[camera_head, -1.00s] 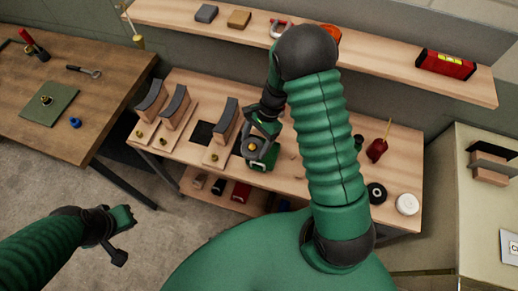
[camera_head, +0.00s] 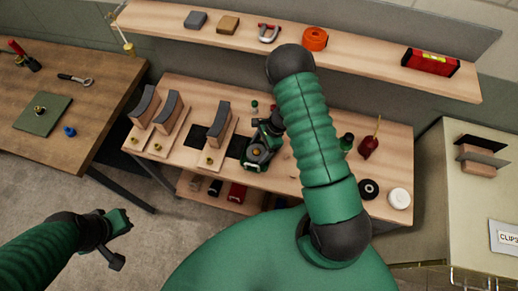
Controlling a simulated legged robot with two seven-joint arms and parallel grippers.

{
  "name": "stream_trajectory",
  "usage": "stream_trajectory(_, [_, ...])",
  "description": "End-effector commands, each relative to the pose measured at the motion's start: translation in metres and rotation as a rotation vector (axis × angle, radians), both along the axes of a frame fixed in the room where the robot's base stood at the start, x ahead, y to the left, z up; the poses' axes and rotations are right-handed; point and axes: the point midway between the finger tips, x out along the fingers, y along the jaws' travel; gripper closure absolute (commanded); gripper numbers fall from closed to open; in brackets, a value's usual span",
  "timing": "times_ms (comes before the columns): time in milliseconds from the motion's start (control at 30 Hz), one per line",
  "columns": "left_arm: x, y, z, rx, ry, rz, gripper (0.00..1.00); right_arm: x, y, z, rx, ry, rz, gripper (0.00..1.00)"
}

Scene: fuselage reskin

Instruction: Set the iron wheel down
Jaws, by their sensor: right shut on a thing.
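My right gripper (camera_head: 262,148) is low over the middle of the light wooden bench (camera_head: 295,190), seen from above. It is shut on a dark, rounded thing with green around it, which I take to be the iron wheel (camera_head: 257,156). The fingers and wrist hide much of it, and I cannot tell whether it touches the bench. Beside it on the left are a dark square patch (camera_head: 238,147) and a curved block on a wooden base (camera_head: 218,126). My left gripper (camera_head: 119,240) is open and empty over the floor at the lower left.
Two more curved blocks (camera_head: 165,112) stand on the bench's left. A red bottle (camera_head: 369,146), a black roll (camera_head: 368,189) and a white roll (camera_head: 399,198) stand at its right. A shelf (camera_head: 350,58) runs behind. A darker table (camera_head: 85,110) is at left.

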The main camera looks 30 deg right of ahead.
Motion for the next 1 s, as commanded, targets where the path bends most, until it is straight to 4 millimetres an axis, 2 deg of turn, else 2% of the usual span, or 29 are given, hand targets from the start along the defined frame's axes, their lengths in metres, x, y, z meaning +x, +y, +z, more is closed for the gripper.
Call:
stream_trajectory(67, [0.0,0.0,0.0,0.0,0.0,0.0,1.0,0.0,0.0,0.0,0.001,0.0,0.0,1.0])
stream_trajectory(100, [0.0,0.0,-0.001,0.0,0.0,0.0,1.0,0.0,0.0,-0.001,0.0,0.001,0.0,0.26])
stream_trajectory(133, [0.0,0.0,0.0,0.0,0.0,0.0,1.0,0.0,0.0,0.0,0.0,0.001,0.0,0.22])
stream_trajectory(167, [0.0,0.0,0.0,0.0,0.0,0.0,1.0,0.0,0.0,0.0,0.0,0.001,0.0,0.2])
stream_trajectory(433, [0.0,0.0,0.0,0.0,0.0,0.0,1.0,0.0,0.0,0.001,0.0,0.001,0.0,0.2])
stream_trajectory(533, [0.0,0.0,-0.002,0.0,0.0,0.0,1.0,0.0,-0.003,0.007,-0.001,-0.001,0.0,0.2])
stream_trajectory(667, [0.0,0.0,-0.005,0.0,0.0,0.0,1.0,-0.001,-0.014,0.03,-0.002,-0.004,-0.002,0.2])
stream_trajectory(900, [0.0,0.0,-0.011,0.0,0.0,0.0,1.0,-0.007,-0.038,0.086,-0.002,-0.003,0.0,0.2])
stream_trajectory(1000, [0.0,0.0,-0.012,0.0,0.0,0.0,1.0,-0.009,-0.044,0.101,0.0,-0.001,0.001,0.2])
